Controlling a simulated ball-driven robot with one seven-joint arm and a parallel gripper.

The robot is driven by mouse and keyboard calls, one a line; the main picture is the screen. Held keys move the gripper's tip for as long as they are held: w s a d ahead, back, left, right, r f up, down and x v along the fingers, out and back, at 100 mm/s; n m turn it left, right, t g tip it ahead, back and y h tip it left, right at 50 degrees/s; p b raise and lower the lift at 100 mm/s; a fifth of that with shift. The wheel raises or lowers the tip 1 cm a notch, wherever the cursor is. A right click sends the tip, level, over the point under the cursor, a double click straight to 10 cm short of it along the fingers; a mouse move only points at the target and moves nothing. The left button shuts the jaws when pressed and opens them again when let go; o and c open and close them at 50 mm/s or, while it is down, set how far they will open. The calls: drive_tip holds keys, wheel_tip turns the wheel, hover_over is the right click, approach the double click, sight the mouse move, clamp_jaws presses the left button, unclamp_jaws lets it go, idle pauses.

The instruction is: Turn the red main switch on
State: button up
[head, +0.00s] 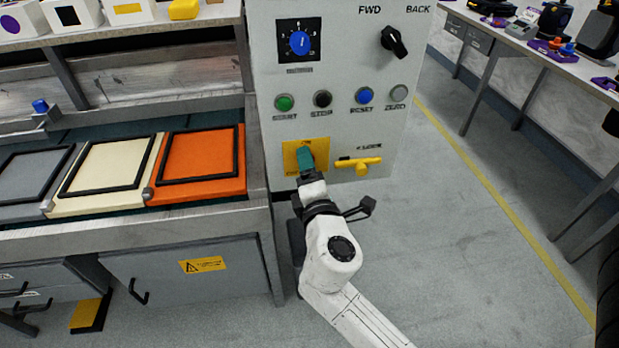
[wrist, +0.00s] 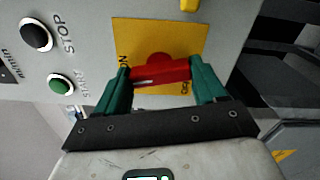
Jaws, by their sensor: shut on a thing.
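The red main switch (wrist: 160,72) sits on a yellow plate (wrist: 181,32) in the wrist view. Its handle lies across that picture, between my two green fingers. My gripper (wrist: 162,80) is shut on the handle, one finger at each end. ON is printed on the plate's left side in the wrist view, and lettering on the right is partly covered by a finger. In the head view my gripper (head: 306,160) is at the yellow plate (head: 320,152) low on the grey control panel, and it hides the red handle.
The panel (head: 345,60) carries a blue dial (head: 299,42), a black FWD/BACK knob (head: 394,41) and a row of push buttons above the plate. A yellow lock handle (head: 358,163) is just right of my gripper. Framed trays (head: 199,190) stand left. Floor is clear on the right.

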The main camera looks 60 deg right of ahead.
drive_tip(key=shift+f+m+b, duration=0.15)
drive_tip(key=shift+m+b, duration=0.7)
drive_tip(key=shift+m, duration=0.75)
drive_tip(key=o, duration=1)
drive_tip(key=shift+o, duration=0.2)
drive_tip(key=shift+s, duration=0.1)
drive_tip(key=b+v, duration=0.1)
drive_tip(key=v, duration=0.9)
drive_tip(key=shift+s+a+b, duration=0.2)
drive_tip(key=shift+a+b, duration=0.1)
drive_tip(key=shift+b, duration=0.05)
